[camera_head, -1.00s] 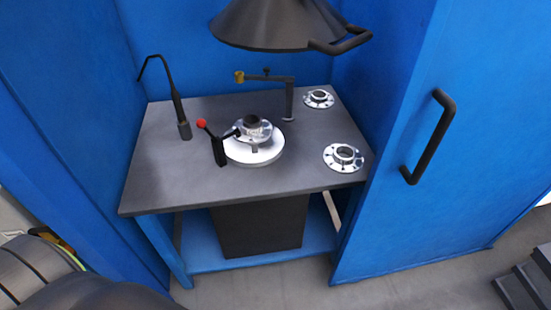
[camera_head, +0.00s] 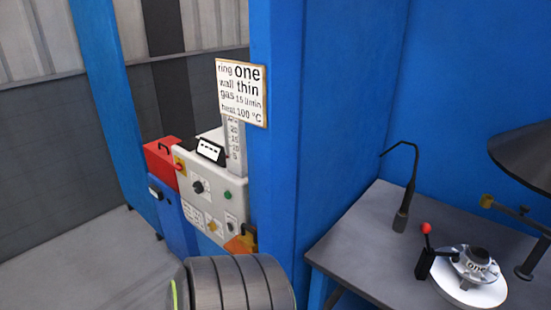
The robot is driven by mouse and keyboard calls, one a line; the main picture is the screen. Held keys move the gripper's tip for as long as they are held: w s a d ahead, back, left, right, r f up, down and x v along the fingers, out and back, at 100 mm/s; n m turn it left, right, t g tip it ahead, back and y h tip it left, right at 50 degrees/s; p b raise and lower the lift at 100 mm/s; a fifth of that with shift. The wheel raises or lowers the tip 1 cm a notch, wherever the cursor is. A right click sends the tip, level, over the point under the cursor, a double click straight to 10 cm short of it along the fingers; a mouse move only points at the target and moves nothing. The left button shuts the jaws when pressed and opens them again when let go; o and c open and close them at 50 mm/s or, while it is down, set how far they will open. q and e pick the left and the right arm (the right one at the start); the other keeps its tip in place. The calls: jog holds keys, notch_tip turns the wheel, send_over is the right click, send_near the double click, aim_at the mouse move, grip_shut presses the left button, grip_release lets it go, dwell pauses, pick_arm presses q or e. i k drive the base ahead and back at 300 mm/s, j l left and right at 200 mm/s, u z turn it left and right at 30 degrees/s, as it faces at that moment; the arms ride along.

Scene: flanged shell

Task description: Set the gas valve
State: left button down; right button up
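A sign (camera_head: 241,92) on the blue post reads ring one, wall thin, gas 15 l/min, heat 100 °C. Below it a narrow upright scale (camera_head: 235,150) with numbers stands on a light grey control panel (camera_head: 208,172). The panel has a black knob (camera_head: 198,187), a green button (camera_head: 228,195), a smaller dark knob (camera_head: 231,217) and a yellow-and-dark control (camera_head: 212,226). I cannot tell which control is the gas valve. The scale's reading is too small to make out. Neither of my grippers is in view.
A blue wall (camera_head: 330,110) stands between the panel and the dark work table (camera_head: 365,240).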

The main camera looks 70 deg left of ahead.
aim_at(211, 226)
jog(key=u, duration=2.5)
jog(key=l+u, duration=0.1)
jog(key=l, duration=0.2)
jog(key=j+z, duration=0.25)
jog(key=j, duration=0.6)
jog(key=j+z, duration=0.25)
jog(key=j, duration=0.6)
